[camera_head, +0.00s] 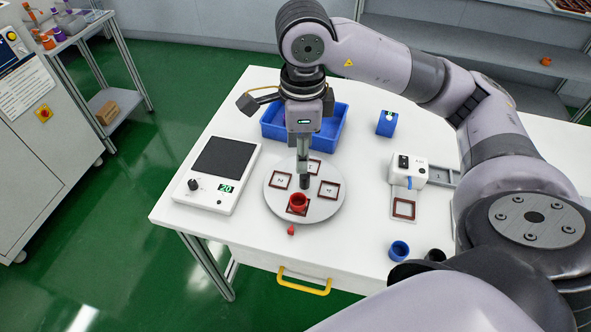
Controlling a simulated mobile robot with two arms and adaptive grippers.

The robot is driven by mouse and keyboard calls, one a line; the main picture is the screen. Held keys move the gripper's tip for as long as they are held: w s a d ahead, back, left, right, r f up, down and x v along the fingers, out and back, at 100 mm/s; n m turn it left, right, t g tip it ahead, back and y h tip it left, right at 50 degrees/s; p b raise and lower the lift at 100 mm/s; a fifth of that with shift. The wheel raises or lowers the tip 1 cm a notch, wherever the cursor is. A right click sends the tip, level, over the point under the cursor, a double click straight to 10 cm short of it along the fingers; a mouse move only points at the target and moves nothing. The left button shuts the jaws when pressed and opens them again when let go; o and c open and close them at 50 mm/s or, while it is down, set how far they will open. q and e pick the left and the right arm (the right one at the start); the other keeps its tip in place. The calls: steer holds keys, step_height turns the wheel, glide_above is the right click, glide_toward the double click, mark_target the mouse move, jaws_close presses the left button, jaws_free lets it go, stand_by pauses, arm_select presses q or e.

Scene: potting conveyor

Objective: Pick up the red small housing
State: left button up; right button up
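The red small housing (298,202) is a short round cup, upright on a square marked spot at the front of the round grey turntable (325,208). My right gripper (305,183) points down over the turntable, just behind the housing in the picture. Its fingers appear as one narrow dark column, so I cannot tell whether they are open or shut. I cannot tell whether the fingertips touch the housing. My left gripper is not in view.
A scale-like device (212,195) reading 20 stands left of the turntable. A blue bin (331,132) is behind it. A blue block (387,124), a white device (408,170), a blue ring (399,250) and a black ring (435,255) are to the right. A small red piece (291,230) lies in front.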

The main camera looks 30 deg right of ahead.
steer(key=p, duration=0.2)
glide_above(300, 198)
steer(key=s+a, duration=0.1)
steer(key=f, duration=1.1)
steer(key=shift+s+f, duration=0.2)
step_height(300, 198, down, 5)
steer(key=shift+r+p, duration=0.1)
steer(key=shift+p, duration=1.05)
steer(key=shift+f, duration=0.3)
steer(key=shift+c, duration=0.2)
steer(key=c, duration=0.6)
